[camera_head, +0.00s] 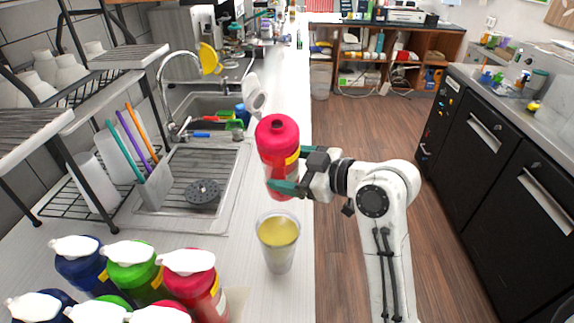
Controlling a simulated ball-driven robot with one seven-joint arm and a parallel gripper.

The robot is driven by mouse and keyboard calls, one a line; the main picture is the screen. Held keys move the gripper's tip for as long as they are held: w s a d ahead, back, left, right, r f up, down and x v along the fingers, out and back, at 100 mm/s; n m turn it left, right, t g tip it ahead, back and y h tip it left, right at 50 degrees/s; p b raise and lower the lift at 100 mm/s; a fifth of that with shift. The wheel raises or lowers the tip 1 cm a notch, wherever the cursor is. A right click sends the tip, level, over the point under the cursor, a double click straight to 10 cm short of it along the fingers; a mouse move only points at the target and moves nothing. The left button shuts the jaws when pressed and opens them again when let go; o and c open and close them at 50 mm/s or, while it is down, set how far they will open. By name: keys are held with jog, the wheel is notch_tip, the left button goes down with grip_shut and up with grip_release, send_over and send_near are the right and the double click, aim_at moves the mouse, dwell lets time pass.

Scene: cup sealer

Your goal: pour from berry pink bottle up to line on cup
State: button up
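A berry pink bottle (277,140) with a yellow band is held upright in my gripper (284,172), above and behind the cup. My gripper's fingers are closed around the bottle's lower part. A clear cup (278,256) stands on the white counter near its right edge, below the bottle. Yellow shows at the cup's top; I cannot tell whether it is liquid or how high it stands. No line on the cup can be made out. No stream shows between bottle and cup.
Several white-capped bottles, blue, green (132,268) and pink (196,283), crowd the counter's front left. A sink with a drainboard (190,165) and faucet is at left, beside a wire rack (90,185).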

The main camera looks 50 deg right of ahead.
jog(key=f+b, duration=0.1)
jog(key=w+d+f+n+t+b, duration=0.1)
jog(key=f, duration=0.1)
jog(key=d+f+n+b, duration=0.1)
jog(key=shift+w+d+f+h, duration=0.2)
jog(key=shift+f+h, duration=0.15)
jog(key=shift+h, duration=0.05)
jog(key=shift+r, duration=0.3)
jog(key=shift+w+d+f+n+t+b, duration=0.15)
jog(key=shift+d+f+n+t+b, duration=0.3)
jog(key=shift+b, duration=1.1)
jog(key=shift+w+d+f+n+t+b, duration=0.15)
jog(key=shift+f+b, duration=0.5)
jog(key=shift+b, duration=0.9)
jog(key=shift+w+d+f+n+t+b, duration=0.1)
jog(key=shift+d+f+n+t+b, duration=0.35)
jog(key=shift+b, duration=1.1)
jog(key=shift+w+d+f+n+t+b, duration=0.35)
jog(key=shift+n+b, duration=0.25)
jog(key=shift+b, duration=1.6)
jog(key=shift+w+d+f+n+t+b, duration=0.1)
jog(key=shift+d+f+n+t+b, duration=0.3)
jog(key=shift+b, duration=1.75)
